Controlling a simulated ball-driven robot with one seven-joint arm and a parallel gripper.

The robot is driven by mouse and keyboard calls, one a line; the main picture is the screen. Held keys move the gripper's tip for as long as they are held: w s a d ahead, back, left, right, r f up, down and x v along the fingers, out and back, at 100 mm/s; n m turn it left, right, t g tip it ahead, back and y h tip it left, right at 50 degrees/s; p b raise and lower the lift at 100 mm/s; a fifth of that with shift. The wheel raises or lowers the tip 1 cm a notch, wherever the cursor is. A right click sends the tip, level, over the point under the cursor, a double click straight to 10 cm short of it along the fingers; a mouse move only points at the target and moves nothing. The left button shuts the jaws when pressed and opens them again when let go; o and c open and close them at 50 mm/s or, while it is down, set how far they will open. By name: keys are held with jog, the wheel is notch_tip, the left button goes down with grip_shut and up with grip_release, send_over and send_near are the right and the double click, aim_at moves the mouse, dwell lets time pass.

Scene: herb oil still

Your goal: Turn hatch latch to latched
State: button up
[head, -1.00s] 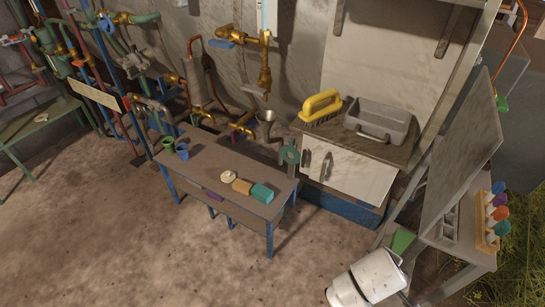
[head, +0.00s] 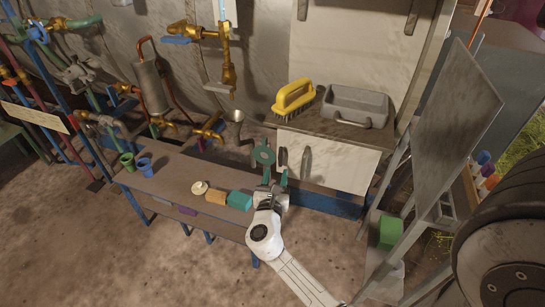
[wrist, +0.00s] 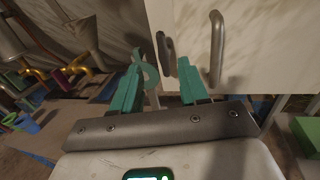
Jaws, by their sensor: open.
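The white cabinet door (head: 335,163) stands in front of my gripper and fills the upper right of the wrist view (wrist: 265,45). It carries an upright grey bar handle (head: 305,162), also in the wrist view (wrist: 216,48). Left of it, near the door's left edge, is a smaller dark grey piece (wrist: 166,52) that looks like the latch; whether it is latched I cannot tell. My gripper (head: 273,178) is open, with its teal fingers (wrist: 160,66) pointing at the door's left side. Contact with the latch cannot be told.
A teal ring-shaped piece (head: 263,156) stands left of the door, partly behind my left finger. The table (head: 175,183) holds cups and small blocks close by my gripper. A yellow brush (head: 294,98) and grey basin (head: 355,106) sit on the cabinet. A slanted panel (head: 460,130) stands right.

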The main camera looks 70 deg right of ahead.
aim_at(281, 153)
jog(key=x, duration=0.9)
jog(key=shift+s+d+b, duration=0.1)
jog(key=shift+d+b, duration=0.05)
jog(key=shift+b, duration=0.25)
grip_shut()
